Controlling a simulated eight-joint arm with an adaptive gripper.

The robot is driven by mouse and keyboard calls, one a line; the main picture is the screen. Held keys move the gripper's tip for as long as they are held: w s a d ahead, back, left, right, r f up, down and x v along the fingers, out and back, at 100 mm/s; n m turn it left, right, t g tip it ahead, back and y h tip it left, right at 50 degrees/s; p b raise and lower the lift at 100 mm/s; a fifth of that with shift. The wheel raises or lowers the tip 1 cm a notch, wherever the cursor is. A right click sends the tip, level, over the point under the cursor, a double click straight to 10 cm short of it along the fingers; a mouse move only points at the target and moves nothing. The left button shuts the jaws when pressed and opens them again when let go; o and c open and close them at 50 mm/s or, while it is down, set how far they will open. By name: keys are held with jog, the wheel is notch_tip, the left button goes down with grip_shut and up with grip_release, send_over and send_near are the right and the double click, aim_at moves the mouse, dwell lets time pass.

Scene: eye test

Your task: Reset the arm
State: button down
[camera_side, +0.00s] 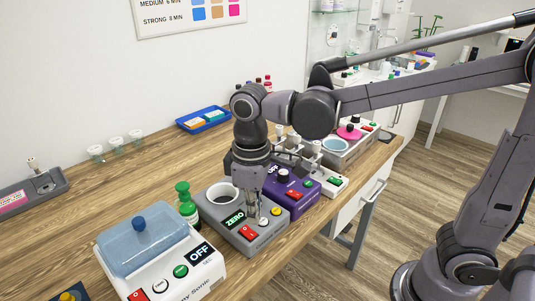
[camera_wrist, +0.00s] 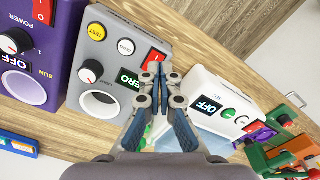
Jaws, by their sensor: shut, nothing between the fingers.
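My gripper (camera_side: 254,218) points down over the front of a grey device (camera_side: 215,222) on the wooden bench. Its fingers are shut with nothing between them. In the wrist view the fingertips (camera_wrist: 158,72) meet beside the red switch (camera_wrist: 153,58) and the lit green display, partly reading ZERO (camera_wrist: 131,80). The grey device (camera_wrist: 92,55) also has a yellow TEST button (camera_wrist: 96,31), a white ZERO button (camera_wrist: 126,47), a knob and a round well. I cannot tell whether the fingertips touch the device. My arm reaches in from the right.
A white device with a blue lid (camera_side: 143,240) and OFF display stands front left, beside a green bottle (camera_side: 187,208). A purple device (camera_side: 292,195) stands close on the right. A blue tray (camera_side: 203,119) and small glass cups lie behind. Bare bench (camera_side: 110,192) shows at left.

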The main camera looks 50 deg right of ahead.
jog(key=shift+r, duration=1.05)
jog(key=s+d+f+m+t, duration=0.1)
jog(key=s+d+m+t, duration=0.1)
jog(key=d, duration=0.5)
jog(key=s+d+f+m+t, duration=0.2)
jog(key=d+m+t, duration=0.2)
jog(key=d, duration=0.4)
jog(key=shift+d+t, duration=0.2)
jog(key=shift+t, duration=0.4)
